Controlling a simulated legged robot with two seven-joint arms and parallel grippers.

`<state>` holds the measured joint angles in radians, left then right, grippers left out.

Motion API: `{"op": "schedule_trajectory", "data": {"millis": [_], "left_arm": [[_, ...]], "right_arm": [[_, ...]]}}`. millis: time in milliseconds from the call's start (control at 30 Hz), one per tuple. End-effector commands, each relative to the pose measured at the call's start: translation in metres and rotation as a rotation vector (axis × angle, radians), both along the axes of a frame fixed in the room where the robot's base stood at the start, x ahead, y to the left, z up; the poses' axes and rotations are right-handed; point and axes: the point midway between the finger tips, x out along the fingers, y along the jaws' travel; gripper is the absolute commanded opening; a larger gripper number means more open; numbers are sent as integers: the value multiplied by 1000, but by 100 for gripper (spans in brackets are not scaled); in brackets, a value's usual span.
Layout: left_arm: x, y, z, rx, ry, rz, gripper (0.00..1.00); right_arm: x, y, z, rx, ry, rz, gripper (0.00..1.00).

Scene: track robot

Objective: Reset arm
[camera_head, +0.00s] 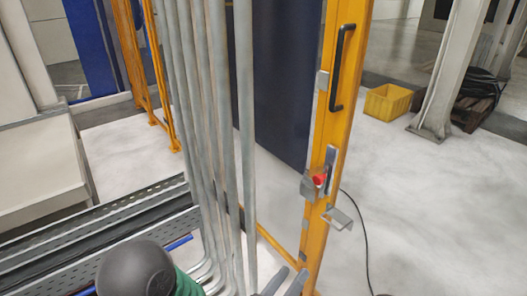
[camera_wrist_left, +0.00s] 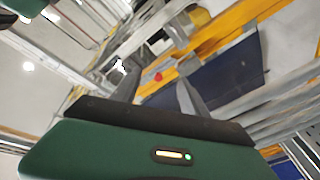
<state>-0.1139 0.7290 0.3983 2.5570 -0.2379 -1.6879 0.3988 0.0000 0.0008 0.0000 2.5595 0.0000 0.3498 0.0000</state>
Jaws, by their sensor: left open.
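My left gripper (camera_head: 286,282) shows at the bottom edge of the head view, just below the yellow post, with only its grey fingertips in sight. In the left wrist view its two fingers (camera_wrist_left: 157,88) stand apart with nothing between them. My dark and green left arm is at the bottom left of the head view. The yellow post (camera_head: 335,130) carries a black handle (camera_head: 340,68) and a latch with a red part (camera_head: 320,180). The gripper appears apart from the latch. My right gripper is in neither view.
Several grey upright pipes (camera_head: 245,120) stand left of the post, close to my left arm. A perforated metal tray (camera_head: 95,238) lies at left. A yellow crate (camera_head: 388,102) and a grey column (camera_head: 452,70) stand behind at right. The pale floor (camera_head: 430,210) at right is mostly clear, with a black cable (camera_head: 364,235).

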Motion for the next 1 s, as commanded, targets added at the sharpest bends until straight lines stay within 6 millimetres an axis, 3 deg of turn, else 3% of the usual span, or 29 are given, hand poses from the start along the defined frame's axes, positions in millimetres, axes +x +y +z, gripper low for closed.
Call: {"op": "schedule_trajectory", "data": {"millis": [267,367,467,600,700,800,967,1000], "left_arm": [[23,35,-42,327,130,38,52],[30,63,-62,479,218,65,52],[29,107,-81,650,350,101,52],[4,176,-97,849,590,137,52],[-24,212,-100,923,751,141,52],[-54,238,-98,963,893,130,52],[-104,262,-86,979,1096,85,52],[-102,261,-60,982,1090,83,52]], "right_arm": [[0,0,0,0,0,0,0],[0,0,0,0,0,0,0],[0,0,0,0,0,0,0],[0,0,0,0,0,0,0],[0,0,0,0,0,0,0],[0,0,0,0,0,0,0],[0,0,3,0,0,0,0],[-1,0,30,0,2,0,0]]}}
